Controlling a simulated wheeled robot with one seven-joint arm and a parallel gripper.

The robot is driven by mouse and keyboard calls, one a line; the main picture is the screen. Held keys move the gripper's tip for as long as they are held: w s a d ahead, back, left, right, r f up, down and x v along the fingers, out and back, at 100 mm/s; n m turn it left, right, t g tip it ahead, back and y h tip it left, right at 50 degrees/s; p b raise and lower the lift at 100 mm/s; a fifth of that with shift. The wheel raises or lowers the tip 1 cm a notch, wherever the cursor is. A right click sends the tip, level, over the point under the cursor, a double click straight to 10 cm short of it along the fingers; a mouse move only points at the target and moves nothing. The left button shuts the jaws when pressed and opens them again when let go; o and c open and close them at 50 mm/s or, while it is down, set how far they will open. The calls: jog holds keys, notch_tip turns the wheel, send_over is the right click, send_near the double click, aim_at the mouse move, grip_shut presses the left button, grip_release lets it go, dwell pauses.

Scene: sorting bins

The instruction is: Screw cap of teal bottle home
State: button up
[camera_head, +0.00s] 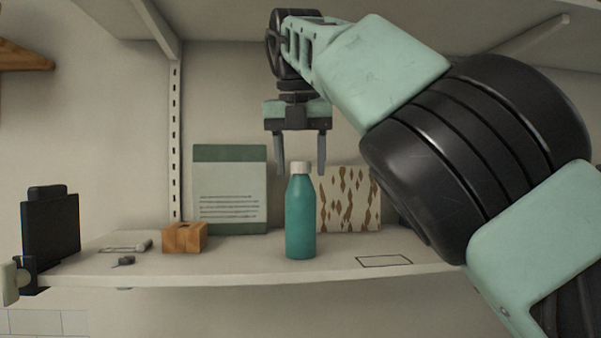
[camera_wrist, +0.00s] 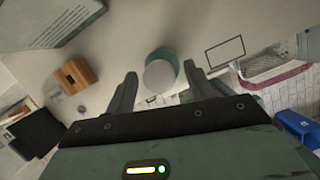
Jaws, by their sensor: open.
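The teal bottle (camera_head: 300,218) stands upright on the shelf near its front edge. Its white cap (camera_head: 301,168) sits on the bottle's top; I cannot tell how tight it is. In the wrist view the cap (camera_wrist: 160,75) shows from above, with a teal rim of the bottle (camera_wrist: 163,52) behind it. My gripper (camera_head: 301,172) is open and points down over the bottle. Its fingertips are at about the cap's height in the head view, one on each side. In the wrist view the fingers (camera_wrist: 161,80) lie apart on both sides of the cap, with gaps, and hold nothing.
On the shelf (camera_head: 220,268), a wooden block with a slot (camera_head: 184,238) stands left of the bottle. A green and grey panel (camera_head: 230,190) and a brown-patterned box (camera_head: 349,200) stand behind. A black outlined rectangle (camera_head: 384,261) marks bare shelf on the right. A dark upright object (camera_head: 50,228) stands far left.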

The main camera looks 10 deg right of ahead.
jog(key=n+b, duration=0.1)
jog(key=n, duration=0.1)
jog(key=n+y, duration=0.1)
jog(key=n, duration=0.1)
jog(key=shift+d+f+b, duration=0.1)
jog(key=shift+d+b, duration=0.1)
jog(key=shift+b, duration=0.15)
jog(key=n+y, duration=0.1)
jog(key=n, duration=0.2)
jog(key=n+y, duration=0.1)
jog(key=n, duration=0.1)
jog(key=shift+w+d+n, duration=0.1)
jog(key=shift+n, duration=0.3)
jog(key=n, duration=0.2)
jog(key=n+g, duration=0.1)
jog(key=n, duration=0.1)
jog(key=n+y, duration=0.1)
jog(key=shift+w+r+n+g+p, duration=0.1)
jog(key=shift+r+n+g+p, duration=0.2)
jog(key=shift+n+p, duration=0.1)
jog(key=n+g+p, duration=0.1)
jog(key=n+p, duration=0.1)
jog(key=n, duration=0.2)
jog(key=shift+w, duration=0.1)
jog(key=shift+f+n, duration=0.1)
jog(key=shift+n, duration=0.5)
jog(key=shift+f, duration=0.1)
grip_shut()
